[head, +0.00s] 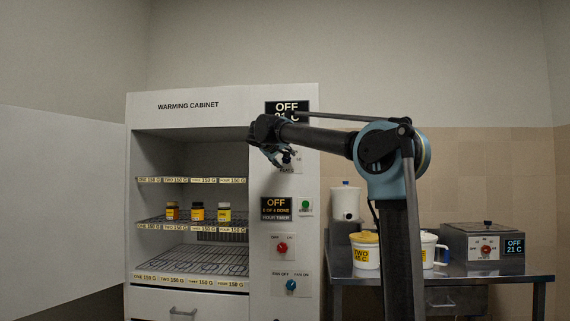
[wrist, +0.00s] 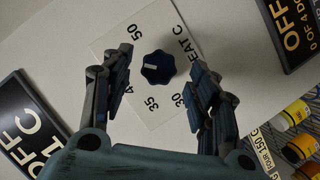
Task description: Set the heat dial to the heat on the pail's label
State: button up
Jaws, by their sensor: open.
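The heat dial is a dark blue lobed knob (wrist: 158,68) with a white pointer mark, on a white plate marked HEAT C. I can read 30, 35, 45 and 50 around it; the pointer mark lies toward the left in the wrist view. My gripper (wrist: 160,72) is open, one finger on each side of the knob, with gaps visible. In the head view my gripper (head: 284,157) covers most of the dial plate. The yellow-lidded pail (head: 365,252) stands on the bench; its yellow label reads TWO with a temperature below that looks like 45 C.
The warming cabinet (head: 188,118) stands open, with several jars on its middle shelf. Its display (head: 285,106) reads OFF, 21 C. Below the dial are a timer display (head: 275,208), a green button (head: 306,205), a red knob (head: 282,248) and a blue knob (head: 291,285).

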jog(key=v, duration=0.9)
jog(key=shift+s, duration=0.15)
